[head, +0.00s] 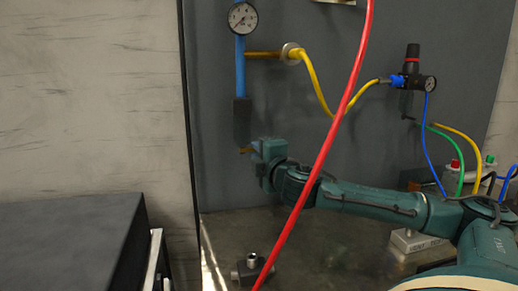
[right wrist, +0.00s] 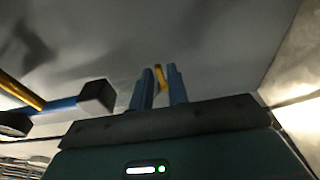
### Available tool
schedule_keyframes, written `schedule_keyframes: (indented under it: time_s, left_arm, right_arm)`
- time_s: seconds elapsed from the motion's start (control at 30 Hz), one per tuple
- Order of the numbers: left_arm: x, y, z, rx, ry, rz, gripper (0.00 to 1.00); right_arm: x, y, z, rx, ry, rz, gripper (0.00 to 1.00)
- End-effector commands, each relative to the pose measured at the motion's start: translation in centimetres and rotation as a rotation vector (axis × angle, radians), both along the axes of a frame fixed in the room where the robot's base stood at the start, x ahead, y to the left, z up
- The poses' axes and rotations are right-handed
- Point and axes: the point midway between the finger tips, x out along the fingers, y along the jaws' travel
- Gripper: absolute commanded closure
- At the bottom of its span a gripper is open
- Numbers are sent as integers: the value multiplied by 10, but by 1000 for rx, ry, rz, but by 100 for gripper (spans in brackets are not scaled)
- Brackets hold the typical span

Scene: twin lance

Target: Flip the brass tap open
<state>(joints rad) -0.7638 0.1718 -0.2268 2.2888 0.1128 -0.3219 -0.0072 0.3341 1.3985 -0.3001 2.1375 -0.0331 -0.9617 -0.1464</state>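The brass tap (head: 246,150) shows as a small yellow-brown piece just below the dark block (head: 242,120) at the foot of the blue pipe (head: 240,68). My right gripper (head: 257,150) is right beside it, coming in from the right. In the right wrist view, the two blue fingers of my right gripper (right wrist: 162,86) are parted. The brass tap (right wrist: 160,75) shows in the gap between their tips, nearer the left finger; I cannot tell whether they touch. Most of the tap is hidden in the head view. My left gripper is out of view.
A pressure gauge (head: 242,18) tops the blue pipe. A red hose (head: 325,150) crosses in front of my right arm. A yellow hose (head: 318,88) runs to a black regulator (head: 411,80). A metal fitting (head: 251,268) lies on the bench. A dark box (head: 70,240) stands front left.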

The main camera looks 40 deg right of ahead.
Motion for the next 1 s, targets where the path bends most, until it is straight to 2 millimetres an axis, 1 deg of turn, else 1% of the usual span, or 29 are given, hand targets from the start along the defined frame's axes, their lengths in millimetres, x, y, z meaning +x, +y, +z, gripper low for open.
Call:
schedule_keyframes:
  time_s: [0.17, 0.4, 0.63, 0.73, 0.8, 0.9, 1.0]
  left_arm:
    - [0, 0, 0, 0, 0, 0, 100]
    - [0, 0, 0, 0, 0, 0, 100]
    - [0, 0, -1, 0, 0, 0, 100]
    - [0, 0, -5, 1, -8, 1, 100]
    - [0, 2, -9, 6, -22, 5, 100]
    - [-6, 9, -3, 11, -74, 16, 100]
    - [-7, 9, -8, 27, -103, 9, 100]
  right_arm:
    - [0, 0, 0, 0, 0, 0, 84]
    - [0, 0, 0, 0, 0, 0, 100]
    - [0, 0, 0, 0, 0, 0, 100]
    - [0, -2, -3, -4, 0, 11, 100]
    - [0, -5, -5, -8, -1, 33, 100]
    - [1, -8, -7, -11, 0, 83, 100]
    - [3, -9, -8, -11, 0, 142, 100]
